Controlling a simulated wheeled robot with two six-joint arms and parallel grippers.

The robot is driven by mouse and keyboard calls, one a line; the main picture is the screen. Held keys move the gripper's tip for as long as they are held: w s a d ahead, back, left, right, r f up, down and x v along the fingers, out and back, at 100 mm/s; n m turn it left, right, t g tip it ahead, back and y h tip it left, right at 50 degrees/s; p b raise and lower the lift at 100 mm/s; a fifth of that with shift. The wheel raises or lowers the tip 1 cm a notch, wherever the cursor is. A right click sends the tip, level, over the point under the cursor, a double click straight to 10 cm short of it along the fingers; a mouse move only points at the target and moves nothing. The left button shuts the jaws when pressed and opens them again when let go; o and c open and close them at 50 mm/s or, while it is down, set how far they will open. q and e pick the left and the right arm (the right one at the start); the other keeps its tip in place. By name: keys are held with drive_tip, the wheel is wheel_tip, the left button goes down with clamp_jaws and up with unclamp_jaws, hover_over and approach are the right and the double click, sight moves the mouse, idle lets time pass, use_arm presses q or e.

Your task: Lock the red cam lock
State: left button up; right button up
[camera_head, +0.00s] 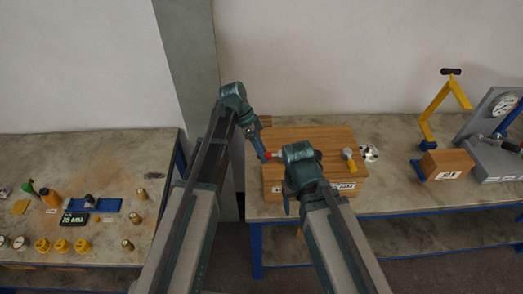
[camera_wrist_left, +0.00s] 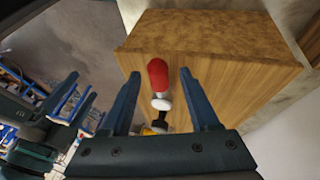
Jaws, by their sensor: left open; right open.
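My left gripper (camera_head: 258,148) is open at the handle in the head view. In the left wrist view its two blue fingers (camera_wrist_left: 155,95) stand on either side of the handle, with gaps; I see no contact. My right gripper (camera_head: 290,200) is beside the block's front, mostly hidden by its own wrist.
A yellow-handled cam lock (camera_head: 348,155) is on the block's right part. A yellow clamp stand (camera_head: 440,110) and a grey gauge fixture (camera_head: 495,130) stand further right. The left table (camera_head: 110,160) holds several small fittings.

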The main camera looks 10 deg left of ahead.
use_arm(q)
drive_tip(key=shift+r, duration=0.1)
drive_tip(key=p+v, duration=1.2)
drive_tip(key=v, duration=0.1)
drive_tip(key=shift+a+r, duration=0.2)
drive_tip(key=shift+r, duration=0.1)
drive_tip(key=s+d+f+n+t+y+b, duration=0.1)
drive_tip(key=s+d+f+n+y+b, duration=0.2)
drive_tip(key=s+f+n+b, duration=0.3)
drive_tip(key=s+d+f+n+t+y+b, duration=0.1)
drive_tip(key=s+d+f+n+y+b, duration=0.2)
drive_tip(key=s+f+n+b, duration=0.3)
drive_tip(key=s+f+b, duration=0.4)
drive_tip(key=s+f, duration=0.3)
drive_tip(key=s, duration=0.2)
drive_tip(key=shift+d, duration=0.25)
